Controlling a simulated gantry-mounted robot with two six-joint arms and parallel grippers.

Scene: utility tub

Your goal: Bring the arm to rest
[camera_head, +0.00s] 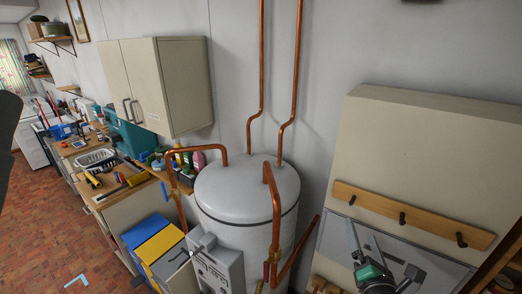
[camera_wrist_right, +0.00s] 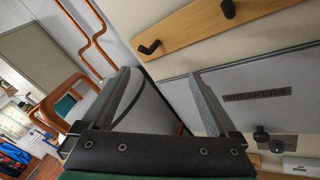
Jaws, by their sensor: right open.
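My right gripper (camera_head: 363,232) is low at the right in the head view, in front of the grey breaker panel (camera_head: 335,241). Its two fingers point up and stand apart with nothing between them. In the right wrist view, the gripper (camera_wrist_right: 162,76) is also open and empty, with the panel's "BREAKERS" label (camera_wrist_right: 256,95) to the right of its fingers. I cannot tell how far the fingertips are from the panel. A dark shape at the left edge of the head view may be part of my left arm; no left gripper shows.
A white water tank (camera_head: 246,190) with copper pipes (camera_head: 273,190) stands left of the gripper. A wooden rail (camera_head: 385,209) with black hooks is above it. A cabinet (camera_head: 178,85) hangs over a cluttered counter at the left. The brick floor (camera_head: 45,235) at lower left is mostly clear.

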